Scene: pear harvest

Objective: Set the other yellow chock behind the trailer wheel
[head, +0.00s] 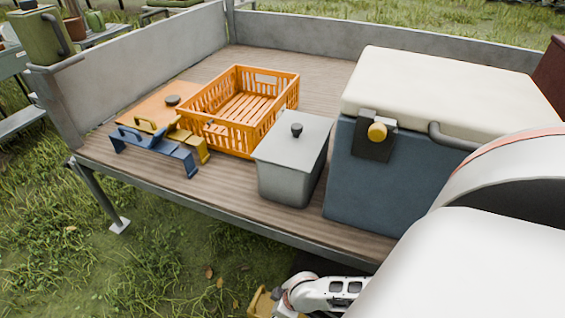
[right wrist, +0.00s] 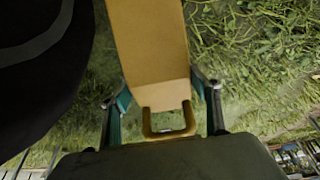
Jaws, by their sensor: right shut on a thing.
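A yellow chock (right wrist: 148,45) with a loop handle (right wrist: 170,122) is held in my right gripper (right wrist: 160,97), whose fingers are shut at the handle end. The black trailer wheel (right wrist: 38,75) fills the left of the right wrist view, close beside the chock. A narrow strip of grass shows between them; I cannot tell whether they touch lower down. In the head view the chock (head: 262,302) shows at the bottom edge, by my right gripper (head: 280,298), below the trailer bed (head: 235,215). My left gripper is not in view.
On the trailer bed are blue (head: 160,148) and yellow (head: 192,140) handled pieces, an orange crate (head: 235,140), a grey lidded bin (head: 285,170) and a blue cooler (head: 375,190) with a white lid. Grass (head: 150,260) beside the trailer is open.

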